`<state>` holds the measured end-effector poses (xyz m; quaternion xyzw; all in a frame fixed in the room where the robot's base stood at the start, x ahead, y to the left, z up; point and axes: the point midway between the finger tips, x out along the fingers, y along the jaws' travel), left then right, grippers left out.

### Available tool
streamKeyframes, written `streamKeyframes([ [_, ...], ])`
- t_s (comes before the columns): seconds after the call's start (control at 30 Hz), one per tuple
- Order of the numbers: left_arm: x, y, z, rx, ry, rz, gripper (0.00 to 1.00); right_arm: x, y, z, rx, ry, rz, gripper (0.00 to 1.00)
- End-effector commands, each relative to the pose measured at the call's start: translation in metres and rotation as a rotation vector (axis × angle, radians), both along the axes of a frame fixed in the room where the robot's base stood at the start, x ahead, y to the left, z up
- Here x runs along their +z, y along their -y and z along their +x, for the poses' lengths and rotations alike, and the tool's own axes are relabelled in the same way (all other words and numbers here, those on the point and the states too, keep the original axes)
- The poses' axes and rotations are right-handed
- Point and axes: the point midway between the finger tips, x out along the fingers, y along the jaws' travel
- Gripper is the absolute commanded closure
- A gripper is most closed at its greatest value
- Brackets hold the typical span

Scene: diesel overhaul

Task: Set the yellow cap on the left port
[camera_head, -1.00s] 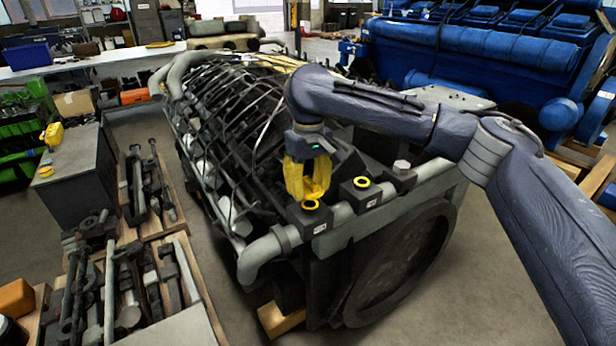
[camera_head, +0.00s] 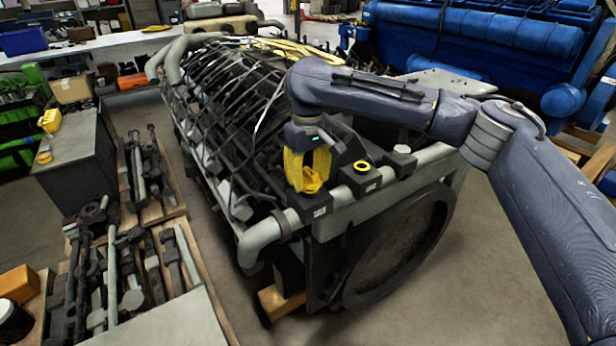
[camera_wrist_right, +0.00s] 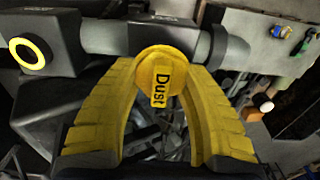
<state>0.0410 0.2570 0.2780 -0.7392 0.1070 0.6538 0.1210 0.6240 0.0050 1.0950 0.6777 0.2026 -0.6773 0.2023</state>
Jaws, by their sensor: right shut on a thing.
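The yellow cap (camera_wrist_right: 162,82), a round disc with a tab marked "Dust", sits between the yellow fingertips of my right gripper (camera_wrist_right: 165,72). In the head view my right gripper (camera_head: 311,188) is shut and points down at the left port (camera_head: 315,213), a dark block with a white label. I cannot tell whether the cap touches the port. The middle port (camera_head: 362,167) has a yellow ring around a dark opening; it also shows in the right wrist view (camera_wrist_right: 30,53). My left gripper is not in view.
The ports stand along a grey pipe (camera_head: 345,202) on the engine's near end. A port with a pale top (camera_head: 402,150) is at the right. Dark hoses cover the engine (camera_head: 235,125).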

Motion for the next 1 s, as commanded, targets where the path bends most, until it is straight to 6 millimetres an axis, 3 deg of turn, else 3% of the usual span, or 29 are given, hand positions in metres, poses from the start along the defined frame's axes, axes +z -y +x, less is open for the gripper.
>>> streamKeyframes([
  [1.0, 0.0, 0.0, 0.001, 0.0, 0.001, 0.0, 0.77, -0.0056, 0.0001, -0.0002, 0.0, -0.001, -0.001, 0.84],
])
